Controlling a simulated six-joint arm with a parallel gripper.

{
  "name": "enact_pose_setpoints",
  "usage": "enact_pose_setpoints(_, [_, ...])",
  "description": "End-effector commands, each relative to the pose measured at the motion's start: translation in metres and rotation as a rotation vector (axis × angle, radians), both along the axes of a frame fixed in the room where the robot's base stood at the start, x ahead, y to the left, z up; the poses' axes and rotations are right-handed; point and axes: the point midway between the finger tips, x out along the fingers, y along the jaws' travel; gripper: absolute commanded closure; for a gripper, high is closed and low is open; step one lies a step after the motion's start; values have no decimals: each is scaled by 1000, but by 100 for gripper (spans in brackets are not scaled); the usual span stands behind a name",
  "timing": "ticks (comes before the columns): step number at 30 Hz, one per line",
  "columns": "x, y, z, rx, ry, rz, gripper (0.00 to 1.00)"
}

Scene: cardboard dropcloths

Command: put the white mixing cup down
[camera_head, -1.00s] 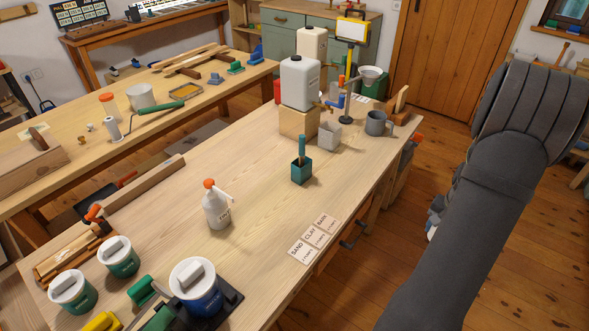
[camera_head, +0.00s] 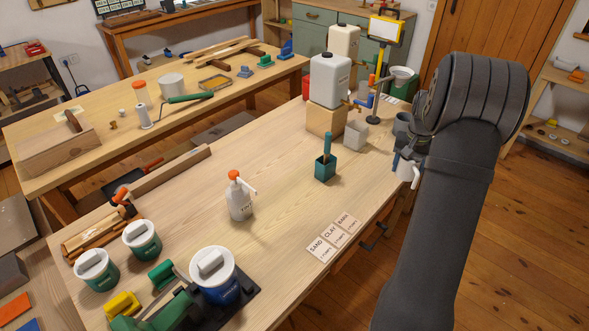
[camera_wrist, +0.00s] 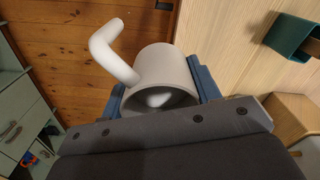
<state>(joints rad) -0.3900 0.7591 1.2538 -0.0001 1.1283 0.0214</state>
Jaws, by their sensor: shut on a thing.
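The white mixing cup (camera_wrist: 168,68) is held in my gripper (camera_wrist: 163,92), with a blue finger on either side of it. In the wrist view I look into its open mouth, and its curved handle sticks out up and left. In the head view the cup (camera_head: 406,171) shows as a small white shape beside my dark wrist, at the workbench's right edge. My gripper is mostly hidden there by the arm. The wooden workbench (camera_head: 285,225) lies left of the cup; I cannot tell the cup's height above it.
A white jug (camera_head: 329,80) stands on a wooden block. Label cards (camera_head: 333,237) lie near the right edge. The bench's middle is mostly bare.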

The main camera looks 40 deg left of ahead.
Motion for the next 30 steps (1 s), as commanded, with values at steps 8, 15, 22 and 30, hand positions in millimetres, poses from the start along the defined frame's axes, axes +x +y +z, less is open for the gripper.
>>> enact_pose_setpoints(8, [-42,132,-18,0,1,367,71])
enact_pose_setpoints(15, [-93,224,-32,0,0,640,72])
enact_pose_setpoints(22, [-125,267,-39,0,-1,781,71])
enact_pose_setpoints(30, [-145,300,-58,-1,1,816,71])
